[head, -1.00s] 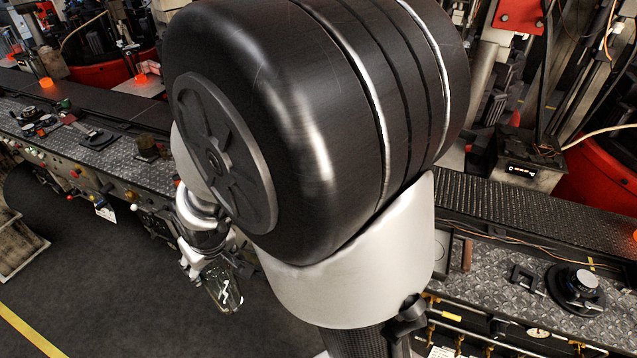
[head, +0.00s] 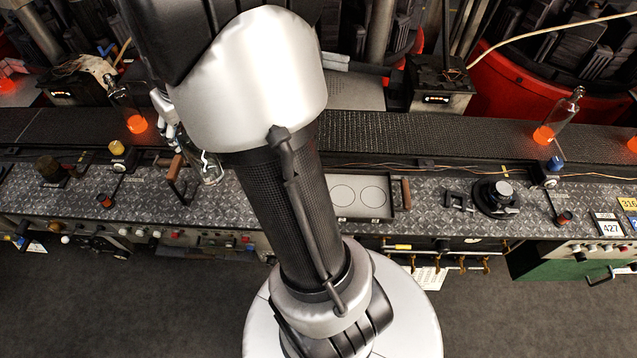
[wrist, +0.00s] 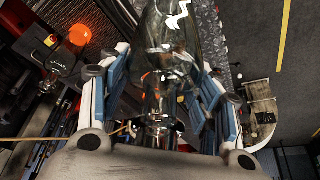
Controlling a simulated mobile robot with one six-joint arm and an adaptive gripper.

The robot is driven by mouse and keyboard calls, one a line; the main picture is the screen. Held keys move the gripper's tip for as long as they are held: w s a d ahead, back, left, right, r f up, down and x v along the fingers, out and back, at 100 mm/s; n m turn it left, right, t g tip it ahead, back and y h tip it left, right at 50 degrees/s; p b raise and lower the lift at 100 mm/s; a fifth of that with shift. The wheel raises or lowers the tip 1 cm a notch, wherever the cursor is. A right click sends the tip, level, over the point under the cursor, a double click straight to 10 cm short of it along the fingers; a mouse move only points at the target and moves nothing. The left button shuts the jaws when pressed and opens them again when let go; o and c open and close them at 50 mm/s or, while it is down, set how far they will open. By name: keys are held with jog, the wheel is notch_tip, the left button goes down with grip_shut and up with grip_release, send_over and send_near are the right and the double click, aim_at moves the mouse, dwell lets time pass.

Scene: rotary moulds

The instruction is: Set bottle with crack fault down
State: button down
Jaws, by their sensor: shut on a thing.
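A clear glass bottle (wrist: 176,38) with a white zigzag crack mark is between the blue-padded fingers of my gripper (wrist: 163,88) in the wrist view. My gripper is shut on it near the neck, and the body points away from the palm. In the head view the bottle (head: 209,170) shows just left of my arm, its mark visible, above the bench. My arm hides part of the bottle and most of the gripper. A flat tray (head: 343,212) with two circle outlines and a wooden handle lies on the bench, partly behind my arm. I cannot tell the bottle's height above the bench.
A dark conveyor (head: 480,140) runs behind the metal bench. Glowing orange-bottomed bottles stand on it, one at left (head: 136,122) and one at right (head: 545,132). A round black fixture (head: 496,198) sits right of the tray. Levers and knobs line the bench front.

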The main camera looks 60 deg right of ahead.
jog(key=s+d+r+m+p, duration=0.1)
jog(key=d+r+p, duration=0.1)
jog(key=d+r, duration=0.3)
notch_tip(320, 180, down, 21)
jog(key=d+b, duration=0.1)
jog(key=b, duration=0.4)
jog(key=shift+s+d+r, duration=0.15)
jog(key=shift+b, duration=0.35)
jog(key=c, duration=0.5)
grip_release()
